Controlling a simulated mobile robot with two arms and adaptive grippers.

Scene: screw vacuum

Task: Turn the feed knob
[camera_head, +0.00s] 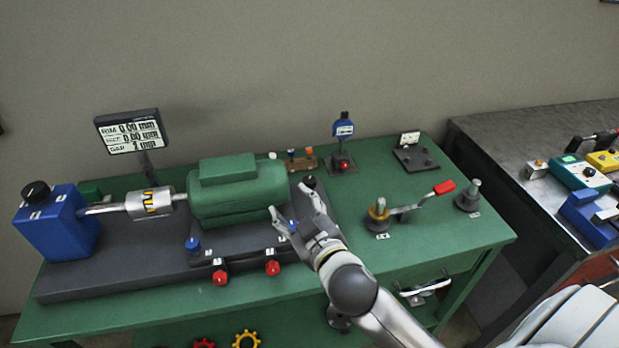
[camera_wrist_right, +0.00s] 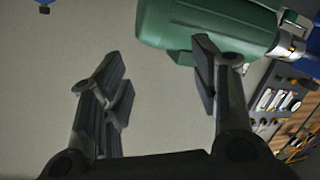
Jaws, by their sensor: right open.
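I cannot tell for certain which knob is the feed knob. Two red knobs, one on the left (camera_head: 221,277) and one on the right (camera_head: 272,268), stick out at the front of the dark base. A black knob (camera_head: 37,191) sits on top of the blue box (camera_head: 58,226) at the left. My right gripper (camera_head: 292,203) is open and empty beside the right end of the green motor (camera_head: 238,191), above and right of the red knobs. In the right wrist view its fingers (camera_wrist_right: 158,72) are spread, with the motor (camera_wrist_right: 205,28) behind them. My left gripper is not in view.
A display (camera_head: 130,133) stands behind the shaft. A lever with a red handle (camera_head: 443,188) and a grey post (camera_head: 469,195) stand on the right of the green table (camera_head: 478,237). A blue indicator (camera_head: 343,128) stands at the back. A second bench (camera_head: 500,135) is farther right.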

